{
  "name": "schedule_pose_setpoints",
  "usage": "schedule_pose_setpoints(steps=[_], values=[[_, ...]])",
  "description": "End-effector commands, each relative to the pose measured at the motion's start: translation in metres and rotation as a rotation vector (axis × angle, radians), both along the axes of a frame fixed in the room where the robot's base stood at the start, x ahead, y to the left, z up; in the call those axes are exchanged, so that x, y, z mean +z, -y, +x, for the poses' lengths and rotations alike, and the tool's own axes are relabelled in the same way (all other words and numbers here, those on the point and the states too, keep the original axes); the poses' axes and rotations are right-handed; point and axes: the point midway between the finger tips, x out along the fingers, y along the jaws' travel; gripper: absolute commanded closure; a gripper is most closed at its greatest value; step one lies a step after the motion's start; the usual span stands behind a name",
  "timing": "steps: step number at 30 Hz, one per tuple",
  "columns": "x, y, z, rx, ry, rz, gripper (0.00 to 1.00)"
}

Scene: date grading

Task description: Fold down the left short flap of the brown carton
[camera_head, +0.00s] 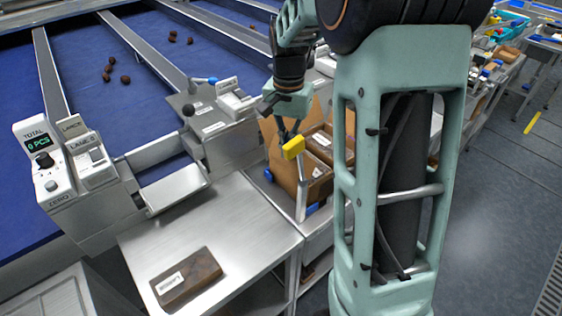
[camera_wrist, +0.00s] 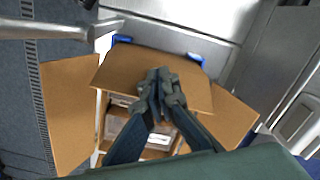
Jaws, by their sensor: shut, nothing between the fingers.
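The brown carton (camera_head: 318,187) stands open beyond the steel table, with labelled brown packs (camera_head: 321,139) inside. My gripper (camera_head: 284,136) is over its left side, pointing down, fingers together and empty. In the wrist view my gripper (camera_wrist: 160,78) lies over a short flap (camera_wrist: 120,70), which seems to be the left one. That flap reaches partly over the opening; I cannot tell whether the fingers touch it. Two other flaps, one on the left (camera_wrist: 68,115) and one on the right (camera_wrist: 222,120), spread outward. My fingers hide part of the opening.
A labelled brown pack (camera_head: 187,278) lies on the steel table (camera_head: 235,235). Weighing units (camera_head: 215,125) stand left of the carton.

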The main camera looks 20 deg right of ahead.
Motion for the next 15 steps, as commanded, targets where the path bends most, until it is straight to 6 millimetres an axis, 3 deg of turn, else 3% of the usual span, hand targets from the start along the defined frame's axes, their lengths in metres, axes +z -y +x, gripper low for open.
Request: schedule_pose_setpoints(steps=[15], values=[[0.002, 0.02, 0.008, -0.001, 0.0, 0.0, 1.0]])
